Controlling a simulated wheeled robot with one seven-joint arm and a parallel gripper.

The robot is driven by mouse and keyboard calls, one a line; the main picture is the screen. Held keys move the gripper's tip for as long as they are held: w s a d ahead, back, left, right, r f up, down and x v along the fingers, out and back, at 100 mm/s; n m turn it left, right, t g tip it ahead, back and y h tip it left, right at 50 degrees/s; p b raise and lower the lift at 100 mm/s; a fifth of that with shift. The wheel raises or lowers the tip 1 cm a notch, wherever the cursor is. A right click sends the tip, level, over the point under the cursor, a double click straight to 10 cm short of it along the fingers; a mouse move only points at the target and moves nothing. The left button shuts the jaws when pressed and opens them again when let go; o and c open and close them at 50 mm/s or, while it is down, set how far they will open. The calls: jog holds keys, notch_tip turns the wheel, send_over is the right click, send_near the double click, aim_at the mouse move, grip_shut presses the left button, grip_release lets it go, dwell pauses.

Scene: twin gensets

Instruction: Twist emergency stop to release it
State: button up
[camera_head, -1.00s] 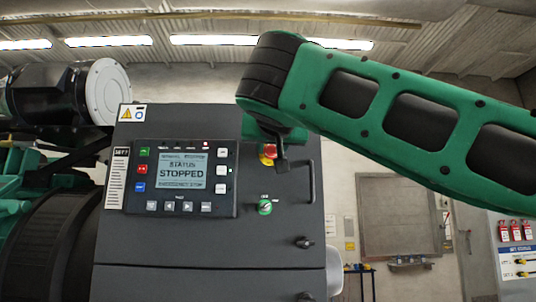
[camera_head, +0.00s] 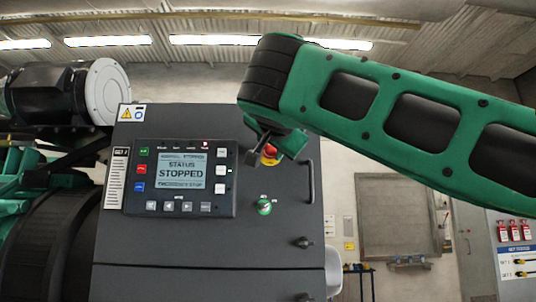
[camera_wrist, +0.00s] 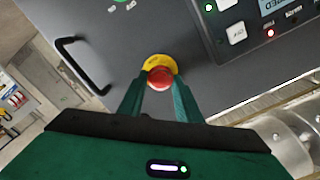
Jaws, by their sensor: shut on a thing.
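The emergency stop is a red mushroom button on a yellow round plate on the dark control panel (camera_head: 200,120). In the wrist view the red button (camera_wrist: 160,78) sits between my two green fingertips, with the yellow plate (camera_wrist: 157,62) showing beyond it. My gripper (camera_wrist: 160,88) is shut on the button. In the head view the button (camera_head: 270,151) is partly hidden behind my gripper (camera_head: 268,153), which is rolled at an angle to the panel. The display (camera_head: 181,170) reads "STATUS STOPPED" with an emergency stop line beneath.
A green selector switch (camera_head: 264,207) sits below the button. A black door handle (camera_head: 311,181) stands out close to its right, and shows left of my gripper in the wrist view (camera_wrist: 83,66). A latch (camera_head: 303,243) is lower down. Open room lies right of the cabinet.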

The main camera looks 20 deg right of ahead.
jog(key=shift+d, duration=0.1)
dwell(0.4)
jog(key=o, duration=1)
jog(key=shift+w, duration=0.1)
jog(key=v, duration=1)
jog(key=shift+s, duration=0.3)
jog(key=shift+f, duration=0.1)
